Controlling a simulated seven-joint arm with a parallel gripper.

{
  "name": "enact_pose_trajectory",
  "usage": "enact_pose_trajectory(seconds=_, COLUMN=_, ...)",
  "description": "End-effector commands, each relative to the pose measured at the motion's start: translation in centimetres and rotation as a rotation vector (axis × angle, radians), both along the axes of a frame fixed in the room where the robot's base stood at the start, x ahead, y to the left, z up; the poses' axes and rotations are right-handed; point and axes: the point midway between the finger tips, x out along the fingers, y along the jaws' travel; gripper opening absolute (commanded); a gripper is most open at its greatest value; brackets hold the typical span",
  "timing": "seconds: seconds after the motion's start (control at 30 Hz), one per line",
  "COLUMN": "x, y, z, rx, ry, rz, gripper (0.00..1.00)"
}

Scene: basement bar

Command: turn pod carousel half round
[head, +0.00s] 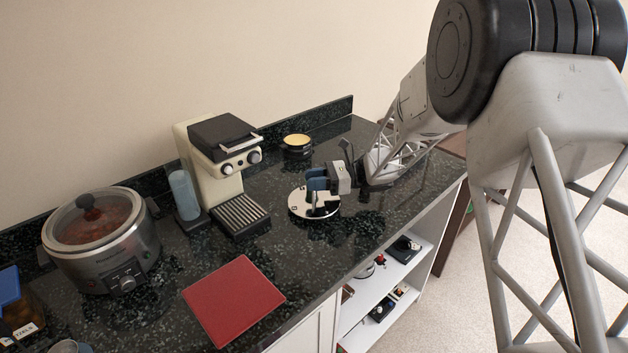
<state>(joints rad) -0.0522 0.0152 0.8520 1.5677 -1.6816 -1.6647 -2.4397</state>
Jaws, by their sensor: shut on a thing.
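The pod carousel (297,207) is a low round white disc with dark marks on the dark stone counter, right of the coffee machine. Blue and dark parts stand up from its top. My gripper (318,190) reaches in from the right, low over the disc, and is shut on a part of the carousel. The fingers cover much of the middle, so exactly which part they grip cannot be told.
A cream coffee machine (203,160) with a blue tank (184,192) stands left of the carousel. A yellow-topped dark pot (297,146) sits behind it. A red mat (234,299) lies in front, and a slow cooker (103,245) stands far left. Open shelves are below the counter's right edge.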

Motion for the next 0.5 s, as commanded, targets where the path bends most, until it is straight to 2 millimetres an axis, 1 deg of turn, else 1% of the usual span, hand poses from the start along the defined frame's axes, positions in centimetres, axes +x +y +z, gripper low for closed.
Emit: enact_pose_trajectory(seconds=0.5, x=0.06, y=0.04, z=-0.05, rx=0.0, ry=0.0, rz=0.258, gripper=0.0)
